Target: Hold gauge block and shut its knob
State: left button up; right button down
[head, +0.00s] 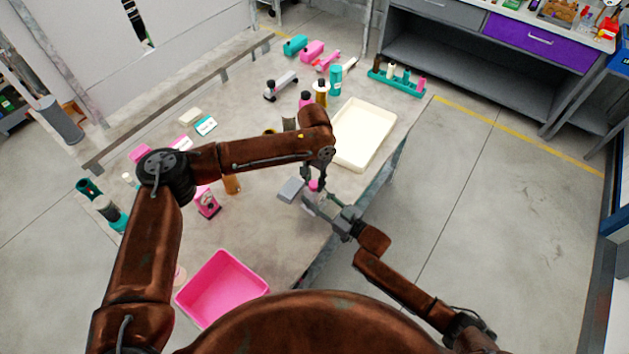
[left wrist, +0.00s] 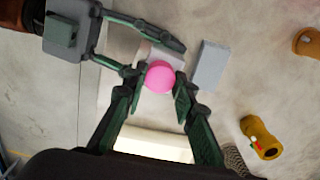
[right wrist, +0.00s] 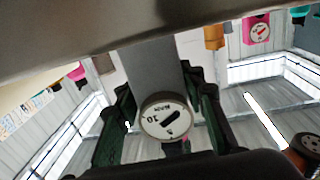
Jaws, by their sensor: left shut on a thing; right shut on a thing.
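The gauge block shows in the right wrist view as a grey body (right wrist: 155,72) with a round white dial (right wrist: 166,118). My right gripper (right wrist: 165,92) is shut on this body, with one finger on each side. Its pink round knob (left wrist: 160,77) shows in the left wrist view and also in the head view (head: 314,185). My left gripper (left wrist: 161,90) is shut on the knob, its fingers at either side of it. In the head view the two grippers meet near the table's front edge, and they hide most of the block. The dial's small marks are hard to read.
A grey block (head: 291,189) lies close left of the grippers. A cream tray (head: 362,133) stands behind them and a pink bin (head: 222,288) at front left. Another pink gauge (head: 207,202) and an orange cylinder (head: 231,184) stand left. The table's right edge is close.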

aim_at(314, 183)
pick_arm(q)
jog(key=m, duration=0.4)
jog(key=shift+m, duration=0.4)
jog(key=m, duration=0.4)
jog(key=shift+m, duration=0.3)
jog(key=m, duration=0.4)
jog(key=shift+w+a, duration=0.1)
jog(key=shift+m, duration=2.1)
jog(key=o, duration=1.2)
jog(key=shift+c, duration=0.2)
notch_tip(314, 183, up, 12)
